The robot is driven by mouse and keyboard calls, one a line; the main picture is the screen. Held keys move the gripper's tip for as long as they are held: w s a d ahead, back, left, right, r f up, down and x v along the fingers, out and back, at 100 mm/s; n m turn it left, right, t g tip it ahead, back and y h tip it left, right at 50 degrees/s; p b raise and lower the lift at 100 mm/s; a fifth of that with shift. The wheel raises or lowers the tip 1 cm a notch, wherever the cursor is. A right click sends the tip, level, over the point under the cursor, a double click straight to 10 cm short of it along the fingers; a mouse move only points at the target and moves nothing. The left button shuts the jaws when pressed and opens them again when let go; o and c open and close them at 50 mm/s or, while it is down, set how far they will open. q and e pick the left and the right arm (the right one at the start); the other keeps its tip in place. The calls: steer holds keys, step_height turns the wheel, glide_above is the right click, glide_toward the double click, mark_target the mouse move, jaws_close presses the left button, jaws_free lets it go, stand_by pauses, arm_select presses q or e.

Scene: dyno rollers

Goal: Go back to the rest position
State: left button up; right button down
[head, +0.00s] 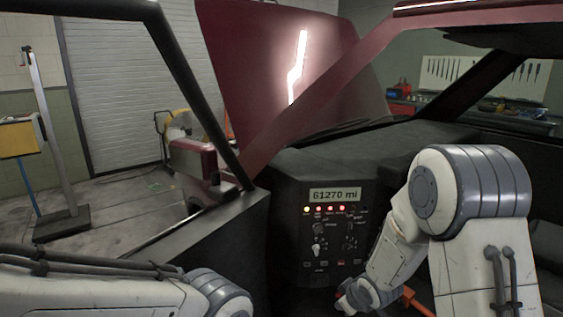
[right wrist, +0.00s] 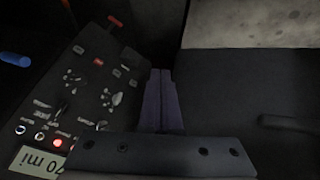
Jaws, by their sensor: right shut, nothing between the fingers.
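My right arm (head: 470,220) reaches in from the right in the head view, bent down in front of the dashboard. Its gripper is hidden or cut off there. In the right wrist view my right gripper (right wrist: 160,76) is shut, with its two dark fingers together and nothing between them. It is beside the control panel (right wrist: 95,90), apart from its knobs as far as I can tell. My left arm (head: 90,290) lies along the bottom left of the head view, and its gripper is out of the picture.
The dash panel (head: 335,235) has a lit display (head: 335,195) reading "61270 mi", indicator lights and knobs. A dark door frame (head: 195,85) and red pillar (head: 310,105) stand ahead. An orange-red bar (head: 417,301) shows beside my right arm. Garage floor (head: 120,205) lies beyond, left.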

steer(key=s+a+r+g+p, duration=0.2)
steer(key=s+a+r+p, duration=0.1)
steer(key=s+a+r, duration=0.7)
arm_select(q)
step_height(320, 180, up, 7)
steer(key=p, duration=0.3)
steer(key=shift+f, duration=0.15)
arm_select(e)
steer(key=s+r+g, duration=0.2)
steer(key=s+r, duration=0.2)
steer(key=s, duration=0.6)
steer(key=s+r+g, duration=0.2)
steer(key=s+r, duration=0.3)
steer(key=s, duration=0.5)
steer(key=shift+s+a+r+m, duration=0.2)
steer(key=shift+a+r+m, duration=0.1)
steer(key=shift+a, duration=0.1)
